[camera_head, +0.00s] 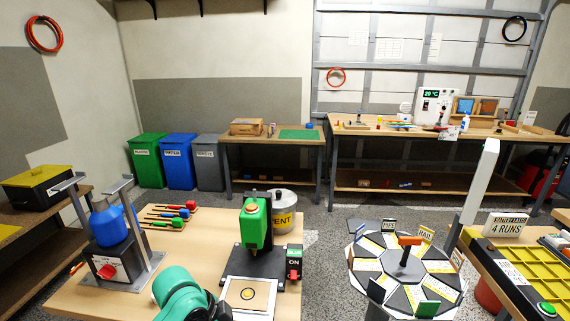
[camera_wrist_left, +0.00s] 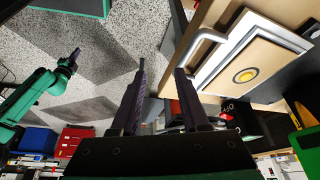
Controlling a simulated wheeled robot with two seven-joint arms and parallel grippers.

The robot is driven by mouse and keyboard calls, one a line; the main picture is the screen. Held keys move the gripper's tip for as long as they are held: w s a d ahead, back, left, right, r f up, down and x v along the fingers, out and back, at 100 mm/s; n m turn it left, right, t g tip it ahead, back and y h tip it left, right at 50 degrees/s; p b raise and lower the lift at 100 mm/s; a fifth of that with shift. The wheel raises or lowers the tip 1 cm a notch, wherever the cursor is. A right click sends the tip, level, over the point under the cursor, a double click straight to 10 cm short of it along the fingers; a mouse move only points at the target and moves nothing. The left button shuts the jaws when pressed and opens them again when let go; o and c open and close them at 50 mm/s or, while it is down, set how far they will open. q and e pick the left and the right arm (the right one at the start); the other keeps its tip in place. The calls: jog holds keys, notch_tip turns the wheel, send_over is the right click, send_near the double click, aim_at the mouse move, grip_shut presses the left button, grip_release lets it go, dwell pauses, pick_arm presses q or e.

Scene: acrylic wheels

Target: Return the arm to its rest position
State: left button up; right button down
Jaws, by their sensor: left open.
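My left gripper (camera_wrist_left: 162,72) shows in the left wrist view with its two dark fingers apart and nothing between them. Beyond the fingers are the speckled floor and the edge of the wooden table. In the head view, a green link of my arm (camera_head: 178,290) comes in at the bottom, over the front of the wooden table (camera_head: 125,300); no gripper fingers show there. In the left wrist view, another green arm (camera_wrist_left: 30,98) reaches in from the left and ends in a small dark gripper (camera_wrist_left: 74,56), whose jaws are too small to read.
A green press (camera_head: 255,225) stands on the table, with a pad with a yellow disc (camera_head: 248,294) before it. A stand with a blue vessel (camera_head: 108,222) is at left. A labelled turntable (camera_head: 405,262) and yellow tray (camera_head: 525,262) are at right. Open floor lies behind.

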pick_arm(q)
jog(key=s+a+f+n+t+y, duration=0.2)
jog(key=s+a+f+n+y, duration=0.25)
jog(key=s+a+n, duration=0.75)
jog(key=s+f+g, duration=0.1)
jog(key=s+f, duration=0.1)
jog(key=f, duration=1)
jog(key=s+f, duration=0.2)
jog(key=f, duration=1)
jog(key=s+a+f+g, duration=0.1)
jog(key=s+a+f, duration=0.1)
jog(key=s+f, duration=1.2)
jog(key=shift+s+f, duration=0.2)
jog(key=shift+s, duration=1)
